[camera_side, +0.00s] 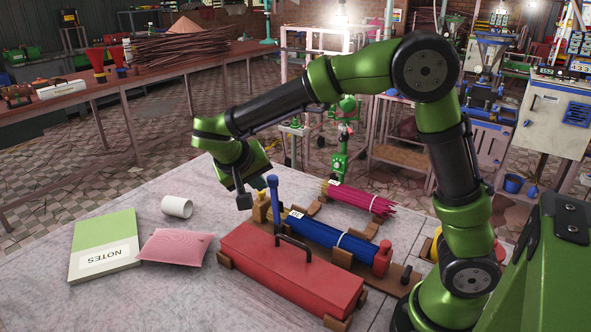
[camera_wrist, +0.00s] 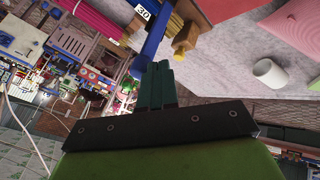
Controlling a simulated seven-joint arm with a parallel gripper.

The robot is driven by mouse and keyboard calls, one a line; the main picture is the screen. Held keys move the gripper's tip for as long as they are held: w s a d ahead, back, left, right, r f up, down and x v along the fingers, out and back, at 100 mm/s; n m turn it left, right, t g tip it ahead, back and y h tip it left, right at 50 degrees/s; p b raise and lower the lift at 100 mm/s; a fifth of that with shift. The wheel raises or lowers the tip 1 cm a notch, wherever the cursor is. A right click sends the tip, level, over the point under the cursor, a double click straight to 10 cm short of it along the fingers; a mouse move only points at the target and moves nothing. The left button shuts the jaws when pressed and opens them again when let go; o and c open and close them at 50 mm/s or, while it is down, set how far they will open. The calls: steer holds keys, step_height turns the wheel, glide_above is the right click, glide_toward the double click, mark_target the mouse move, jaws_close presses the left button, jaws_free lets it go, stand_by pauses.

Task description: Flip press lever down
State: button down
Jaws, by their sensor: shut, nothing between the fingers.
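In the wrist view my gripper's fingers (camera_wrist: 162,68) are together and empty, just below the blue lever (camera_wrist: 154,42). I cannot tell whether they touch it. The blue tube's label reads 30 in that view.
A red toolbox (camera_side: 290,268) with a black handle lies in front of the press. A bundle of magenta sticks (camera_side: 357,198) lies behind it. A pink pouch (camera_side: 175,247), a green notebook (camera_side: 104,244) and a white cup (camera_side: 177,207) lie to the left.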

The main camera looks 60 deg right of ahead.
steer(key=shift+d, duration=0.1)
stand_by(0.3)
steer(key=d+y, duration=0.9)
steer(key=d, duration=0.4)
steer(key=d+f+m+y, duration=0.1)
steer(key=d+f+y, duration=0.6)
steer(key=f, duration=0.4)
steer(key=shift+d+y, duration=0.3)
steer(key=shift+y, duration=0.6)
steer(key=shift+s+f, duration=0.1)
steer(key=d+r, duration=0.8)
steer(key=r, duration=0.2)
steer(key=shift+w+d, duration=0.15)
steer(key=shift+w, duration=0.3)
